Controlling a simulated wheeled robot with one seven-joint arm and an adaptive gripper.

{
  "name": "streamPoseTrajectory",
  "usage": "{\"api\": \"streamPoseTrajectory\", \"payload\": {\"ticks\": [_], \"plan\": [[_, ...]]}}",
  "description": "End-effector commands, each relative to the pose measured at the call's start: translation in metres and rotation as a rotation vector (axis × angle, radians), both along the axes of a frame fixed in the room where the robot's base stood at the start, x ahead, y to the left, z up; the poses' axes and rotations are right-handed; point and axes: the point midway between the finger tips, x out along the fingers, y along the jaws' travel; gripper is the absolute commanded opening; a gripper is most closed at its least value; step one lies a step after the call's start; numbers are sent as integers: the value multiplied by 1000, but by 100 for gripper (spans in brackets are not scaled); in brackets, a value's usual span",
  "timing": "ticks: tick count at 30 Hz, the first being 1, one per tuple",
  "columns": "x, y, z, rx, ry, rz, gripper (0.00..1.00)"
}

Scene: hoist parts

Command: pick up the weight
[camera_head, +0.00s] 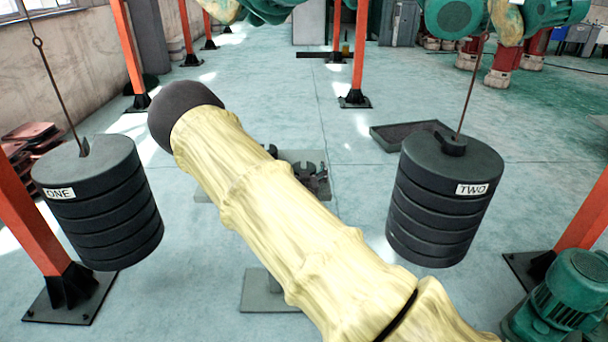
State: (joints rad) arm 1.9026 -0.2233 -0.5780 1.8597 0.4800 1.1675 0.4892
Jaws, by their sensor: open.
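Two stacks of dark round weights hang from thin rods with hooks. The stack labelled ONE (105,215) hangs at the left. The stack labelled TWO (437,205) hangs at the right. Both hang upright, apart from each other. Some small dark slotted pieces (312,173) sit on a grey plate on the floor between the stacks, partly hidden; I cannot tell whether one of them is the weight. My pale yellow arm crosses the middle, from the lower right to a dark rounded end at the upper left. My gripper does not show.
An empty dark tray (405,134) lies on the floor behind stack TWO. Orange posts (28,215) stand on dark bases at both sides. A green motor (568,295) is at the lower right. A grey plate (262,290) lies at the front. Open floor shows toward the back.

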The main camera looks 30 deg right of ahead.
Motion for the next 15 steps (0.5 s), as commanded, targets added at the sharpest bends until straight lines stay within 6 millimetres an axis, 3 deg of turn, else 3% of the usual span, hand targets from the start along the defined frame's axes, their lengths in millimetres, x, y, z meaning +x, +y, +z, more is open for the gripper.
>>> {"api": "streamPoseTrajectory", "payload": {"ticks": [2,15], "plan": [[0,0,0,0,0,0,96],[0,0,0,0,0,0,16]]}}
